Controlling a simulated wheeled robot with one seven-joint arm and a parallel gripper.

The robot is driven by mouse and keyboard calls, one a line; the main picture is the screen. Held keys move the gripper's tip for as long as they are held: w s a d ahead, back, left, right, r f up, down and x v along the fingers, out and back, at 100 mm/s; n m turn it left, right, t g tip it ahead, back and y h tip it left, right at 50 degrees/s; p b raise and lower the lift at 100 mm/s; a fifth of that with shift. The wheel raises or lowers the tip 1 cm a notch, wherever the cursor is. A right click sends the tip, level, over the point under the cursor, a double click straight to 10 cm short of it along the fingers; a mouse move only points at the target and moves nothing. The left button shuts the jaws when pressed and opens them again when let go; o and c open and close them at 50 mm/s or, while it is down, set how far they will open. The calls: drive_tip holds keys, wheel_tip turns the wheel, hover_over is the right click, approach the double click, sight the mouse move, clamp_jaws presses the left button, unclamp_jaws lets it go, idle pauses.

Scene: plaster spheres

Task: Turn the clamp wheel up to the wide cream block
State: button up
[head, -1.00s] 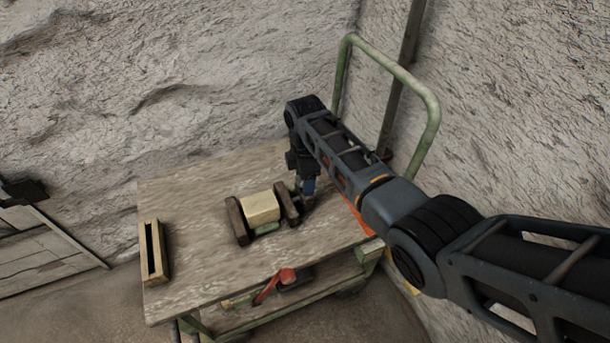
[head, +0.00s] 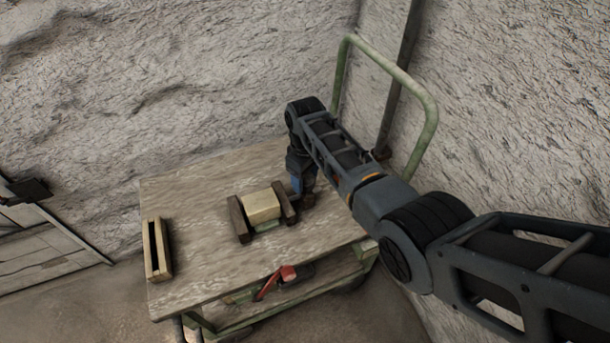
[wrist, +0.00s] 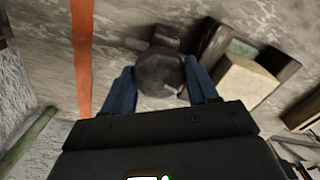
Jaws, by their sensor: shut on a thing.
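The wide cream block (head: 262,206) sits between two dark brown clamp jaws on the cart top. It also shows at the right of the wrist view (wrist: 243,87). The near clamp jaw (wrist: 214,45) lies between the block and the wheel in that view. The dark, many-sided clamp wheel (wrist: 160,73) is between the blue fingers of my gripper (wrist: 158,88), which is shut on it. In the head view my gripper (head: 302,190) points down at the right end of the clamp, and the wheel is mostly hidden there.
A narrow cream slotted holder (head: 157,250) stands at the left of the wooden cart top (head: 200,195). A red-handled tool (head: 275,280) is on the lower shelf. The green cart handle (head: 425,130) rises at the right. An orange strip (wrist: 83,55) runs beside the wheel.

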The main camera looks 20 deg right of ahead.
drive_tip(key=m, duration=0.4)
drive_tip(key=shift+m, duration=0.3)
drive_tip(key=m, duration=0.4)
drive_tip(key=shift+m+p, duration=0.3)
drive_tip(key=m, duration=0.9)
drive_tip(key=shift+m, duration=0.4)
idle(0.5)
drive_tip(key=o, duration=1)
drive_tip(key=shift+o, duration=0.2)
drive_tip(key=shift+r, duration=3.95)
